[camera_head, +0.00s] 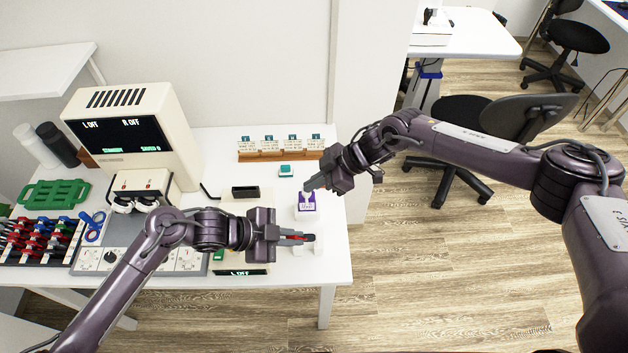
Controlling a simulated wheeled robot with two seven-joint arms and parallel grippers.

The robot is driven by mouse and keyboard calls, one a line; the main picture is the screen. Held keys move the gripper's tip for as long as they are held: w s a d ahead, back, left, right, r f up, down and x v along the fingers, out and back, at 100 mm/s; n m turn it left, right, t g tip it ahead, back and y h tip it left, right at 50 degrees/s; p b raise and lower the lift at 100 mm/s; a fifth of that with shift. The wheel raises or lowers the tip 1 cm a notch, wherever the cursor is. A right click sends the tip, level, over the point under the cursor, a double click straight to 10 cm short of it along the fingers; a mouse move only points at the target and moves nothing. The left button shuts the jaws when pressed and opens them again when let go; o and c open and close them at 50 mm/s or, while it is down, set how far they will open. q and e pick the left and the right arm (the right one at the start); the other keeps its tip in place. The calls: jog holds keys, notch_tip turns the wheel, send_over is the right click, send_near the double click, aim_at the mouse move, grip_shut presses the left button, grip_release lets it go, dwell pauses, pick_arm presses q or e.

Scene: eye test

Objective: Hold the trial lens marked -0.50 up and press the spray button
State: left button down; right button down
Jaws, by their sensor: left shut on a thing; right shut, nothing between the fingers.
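My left gripper (308,237) is shut on a small red piece (293,237), apparently a trial lens, over the front right of the white table. The fingers hide most of it and its marking cannot be read. My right gripper (310,187) is shut and empty. Its fingertips are just above or touching the top of a small white bottle with a purple label (306,207), seemingly the spray; I cannot tell whether they touch. A rack of red, blue and black lens holders (35,238) stands at the table's left.
A cream instrument with a screen (120,135) stands at the back left. A wooden rack of white cards (281,155) and a small green-topped box (285,170) lie behind my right gripper. A grey panel with dials (110,258) and a green tray (54,193) are on the left.

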pick_arm(q)
jog(key=shift+w+f, duration=0.1)
pick_arm(e)
jog(key=shift+s+d+f, duration=0.2)
jog(key=shift+s+f, duration=0.05)
jog(key=shift+f, duration=0.2)
pick_arm(q)
jog(key=shift+w+a, duration=0.1)
pick_arm(e)
jog(key=r, duration=0.4)
jog(key=shift+w+a, duration=0.15)
jog(key=shift+w, duration=0.05)
jog(key=v, duration=1)
jog(key=shift+w+r, duration=0.2)
jog(key=shift+r, duration=0.2)
jog(key=v, duration=1.2)
